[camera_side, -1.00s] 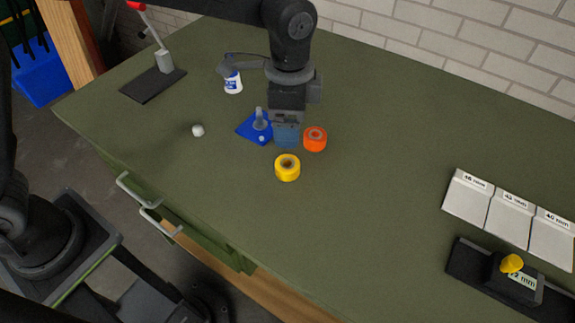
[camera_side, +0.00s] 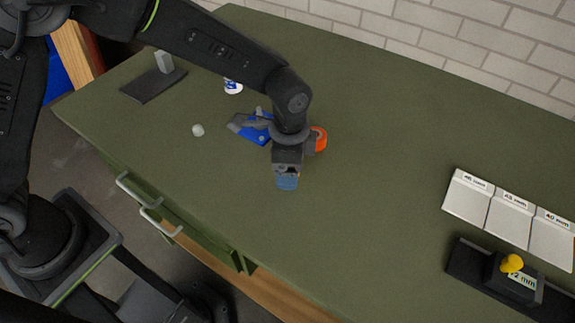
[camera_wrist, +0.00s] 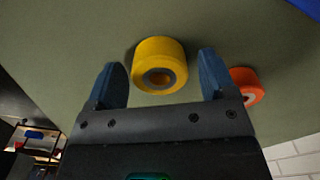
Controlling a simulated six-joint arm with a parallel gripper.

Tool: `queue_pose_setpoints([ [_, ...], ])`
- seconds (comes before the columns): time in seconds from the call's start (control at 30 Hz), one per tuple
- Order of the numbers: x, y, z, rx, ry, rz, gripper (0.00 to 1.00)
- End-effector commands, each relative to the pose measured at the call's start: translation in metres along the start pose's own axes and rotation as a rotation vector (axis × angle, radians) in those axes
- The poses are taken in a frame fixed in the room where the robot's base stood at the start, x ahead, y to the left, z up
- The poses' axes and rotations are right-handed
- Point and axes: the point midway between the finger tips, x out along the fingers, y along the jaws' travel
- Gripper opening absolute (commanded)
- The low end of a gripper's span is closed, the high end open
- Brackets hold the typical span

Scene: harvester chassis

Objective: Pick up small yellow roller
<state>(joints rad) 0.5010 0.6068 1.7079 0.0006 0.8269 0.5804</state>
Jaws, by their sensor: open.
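The small yellow roller (camera_wrist: 160,52) lies on the green table in the wrist view, with a grey-ringed hole in its face. My gripper (camera_wrist: 160,80) is open, its two blue fingers spread with the roller between and slightly beyond their tips. In the side view my gripper (camera_side: 287,182) points down at the table and hides the yellow roller.
An orange roller (camera_side: 319,138) stands close to my gripper; it also shows right of the right finger in the wrist view (camera_wrist: 246,86). A blue pad (camera_side: 255,133), a white ball (camera_side: 198,130), a white-blue container (camera_side: 233,87), white labelled trays (camera_side: 509,216) and a black yellow-knobbed block (camera_side: 510,280) are around. The table front centre is clear.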

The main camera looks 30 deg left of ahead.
Motion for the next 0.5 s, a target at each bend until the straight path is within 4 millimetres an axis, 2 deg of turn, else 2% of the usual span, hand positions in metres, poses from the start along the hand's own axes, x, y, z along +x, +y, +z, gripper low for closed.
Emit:
queue_pose_setpoints([
  [0.13, -0.0002, -0.0001, 0.0001, 0.000, 0.000, 0.000, 0.76],
  [0.5, -0.0005, -0.0002, 0.0000, 0.000, 0.000, 0.000, 0.41],
])
